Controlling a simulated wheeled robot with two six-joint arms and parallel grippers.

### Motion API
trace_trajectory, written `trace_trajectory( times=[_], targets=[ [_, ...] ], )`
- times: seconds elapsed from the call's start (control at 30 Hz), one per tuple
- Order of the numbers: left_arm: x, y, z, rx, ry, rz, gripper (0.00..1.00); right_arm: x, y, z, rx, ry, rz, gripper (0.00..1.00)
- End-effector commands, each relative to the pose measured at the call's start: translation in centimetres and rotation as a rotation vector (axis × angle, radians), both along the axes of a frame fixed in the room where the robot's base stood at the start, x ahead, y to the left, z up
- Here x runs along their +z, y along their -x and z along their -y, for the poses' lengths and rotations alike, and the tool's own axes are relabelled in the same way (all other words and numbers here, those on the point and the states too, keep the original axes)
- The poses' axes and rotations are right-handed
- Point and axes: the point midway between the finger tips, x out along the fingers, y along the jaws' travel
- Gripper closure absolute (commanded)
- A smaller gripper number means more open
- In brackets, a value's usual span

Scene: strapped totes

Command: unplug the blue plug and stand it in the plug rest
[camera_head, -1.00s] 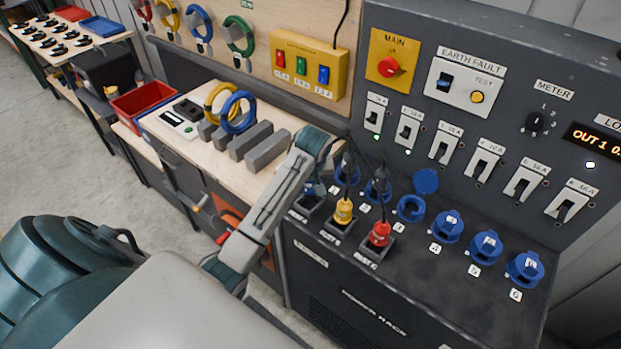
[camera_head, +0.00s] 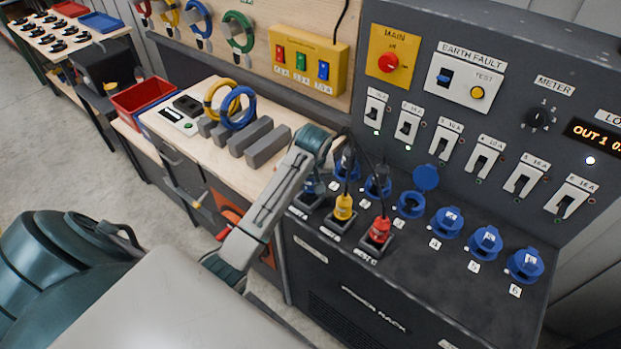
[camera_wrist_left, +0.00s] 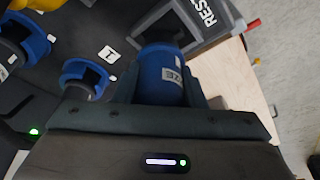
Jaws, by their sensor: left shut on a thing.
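My left gripper (camera_wrist_left: 160,92) is shut on the blue plug (camera_wrist_left: 162,72), which shows between the fingers in the left wrist view. In the head view the left gripper (camera_head: 318,178) is at the left end of the power rack's top, mostly hidden behind its own wrist. The plug rest (camera_wrist_left: 205,18), a grey block with white letters, lies just beyond the plug in the wrist view. It also shows in the head view (camera_head: 303,207), below the gripper. The plug hides part of the rest; I cannot tell whether it is seated. My right gripper is not in view.
A yellow plug (camera_head: 343,207) and a red plug (camera_head: 380,231) stand in neighbouring rests, with dark cables rising close to my left wrist. Blue sockets (camera_head: 447,223) line the rack behind them. A wooden bench (camera_head: 240,180) with grey blocks (camera_head: 268,148) adjoins on the left.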

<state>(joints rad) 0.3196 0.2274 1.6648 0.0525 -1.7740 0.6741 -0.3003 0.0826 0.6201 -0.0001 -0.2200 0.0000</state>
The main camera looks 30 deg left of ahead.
Motion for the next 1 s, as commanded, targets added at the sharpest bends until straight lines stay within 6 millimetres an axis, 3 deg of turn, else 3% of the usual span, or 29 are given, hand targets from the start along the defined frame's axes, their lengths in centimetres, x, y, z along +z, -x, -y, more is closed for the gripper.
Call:
trace_trajectory(
  times=[1.0],
  targets=[
    [-1.6, 0.0, 0.0, 0.000, 0.000, 0.000, 0.90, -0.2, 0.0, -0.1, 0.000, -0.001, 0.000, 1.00]
  ],
)
